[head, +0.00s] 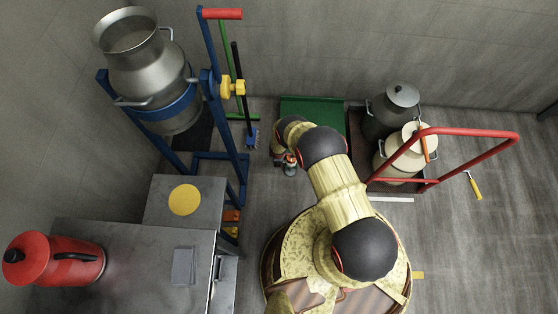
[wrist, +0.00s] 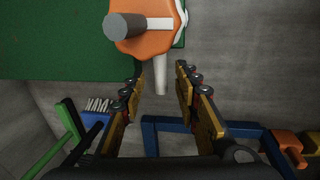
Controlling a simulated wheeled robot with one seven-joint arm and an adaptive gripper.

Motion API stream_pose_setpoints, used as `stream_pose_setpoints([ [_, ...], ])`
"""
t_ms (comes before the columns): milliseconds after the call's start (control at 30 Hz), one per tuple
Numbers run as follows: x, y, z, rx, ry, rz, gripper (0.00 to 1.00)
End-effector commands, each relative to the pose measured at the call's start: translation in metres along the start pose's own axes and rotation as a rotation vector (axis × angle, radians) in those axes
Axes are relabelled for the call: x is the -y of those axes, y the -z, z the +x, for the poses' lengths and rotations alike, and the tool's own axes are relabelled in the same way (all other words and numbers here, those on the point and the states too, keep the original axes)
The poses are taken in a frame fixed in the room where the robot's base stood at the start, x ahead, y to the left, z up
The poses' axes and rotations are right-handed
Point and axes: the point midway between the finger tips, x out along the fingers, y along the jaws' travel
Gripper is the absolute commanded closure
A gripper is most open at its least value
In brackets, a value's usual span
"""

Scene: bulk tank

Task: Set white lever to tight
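A white lever (wrist: 161,76) hangs straight down from below an orange many-sided body (wrist: 140,42) in the wrist view. A grey round stub (wrist: 126,27) and a white strip (wrist: 160,23) show on the orange body's front. My gripper (wrist: 157,82) is open and empty, with one finger to each side of the lever's lower end. I see no contact, and cannot tell whether the lever's tip lies between the fingertips or just beyond them. In the head view my gripper (head: 289,164) is small and mostly hidden by my arm; the lever does not show there.
A green panel (wrist: 55,40) is behind the orange body. A blue frame (head: 243,160) with a metal can (head: 150,75) stands at left. A steel bench (head: 130,245) carries a red can (head: 75,262). A red-handled cart (head: 465,131) with cans stands at right.

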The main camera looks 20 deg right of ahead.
Motion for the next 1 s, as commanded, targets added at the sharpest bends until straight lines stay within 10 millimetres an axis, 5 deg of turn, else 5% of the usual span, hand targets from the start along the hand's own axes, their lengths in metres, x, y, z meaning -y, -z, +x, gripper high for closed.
stream_pose_setpoints([
  [367,-0.002,0.001,-0.011,-0.001,-0.001,-0.001,0.68],
  [1000,-0.002,0.001,-0.078,-0.001,-0.001,0.000,0.68],
])
